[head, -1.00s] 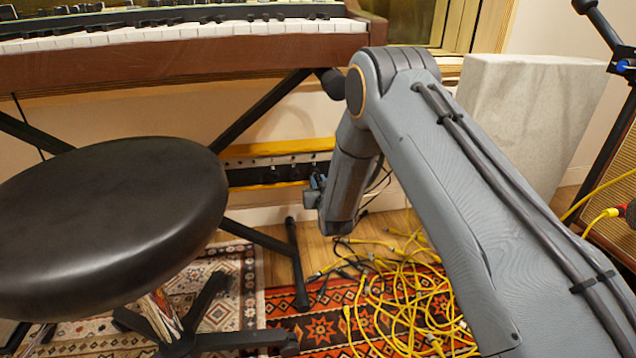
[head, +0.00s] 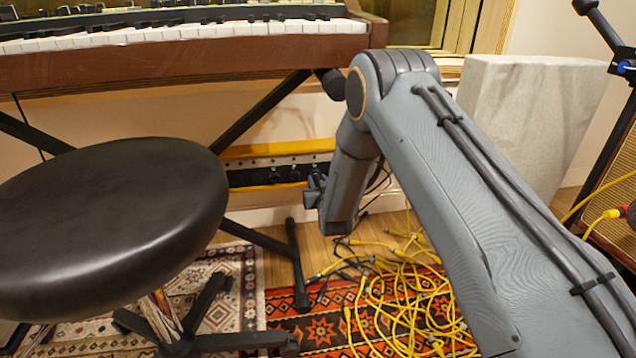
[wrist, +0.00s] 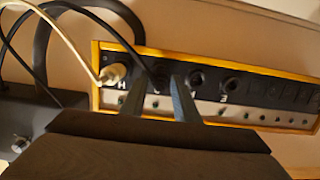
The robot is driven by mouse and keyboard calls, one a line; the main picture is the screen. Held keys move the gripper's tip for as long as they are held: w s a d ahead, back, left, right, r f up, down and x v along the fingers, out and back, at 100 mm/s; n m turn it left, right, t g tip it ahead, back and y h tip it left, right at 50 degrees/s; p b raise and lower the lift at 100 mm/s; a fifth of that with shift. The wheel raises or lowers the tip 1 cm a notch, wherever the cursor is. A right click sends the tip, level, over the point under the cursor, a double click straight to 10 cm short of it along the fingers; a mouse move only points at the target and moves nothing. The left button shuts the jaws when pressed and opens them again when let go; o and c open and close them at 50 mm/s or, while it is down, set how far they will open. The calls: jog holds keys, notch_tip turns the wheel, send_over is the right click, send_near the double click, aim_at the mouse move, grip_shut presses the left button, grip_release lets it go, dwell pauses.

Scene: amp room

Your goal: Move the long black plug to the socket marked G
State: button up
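In the wrist view an orange-framed socket panel (wrist: 262,70) carries a row of sockets with letters. A white plug (wrist: 113,74) sits at the socket by the letter H. A black plug (wrist: 158,77) on a thin black cable is to its right, by a letter that looks like G. My gripper (wrist: 157,82) is in front of it, its two fingers apart on either side of the plug, with a gap visible. Whether they touch it is unclear. Two dark sockets to the right, the further one (wrist: 231,87) by the letter E, look empty. In the head view the panel (head: 270,177) is low on the wall.
A black stool (head: 110,225) stands at the left, close to the panel. A keyboard (head: 190,50) on a black stand is above it. Yellow cables (head: 405,300) lie tangled on the rug and floor. A pale slab (head: 530,110) stands at the right.

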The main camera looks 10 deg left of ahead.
jog(key=shift+o, duration=1.1)
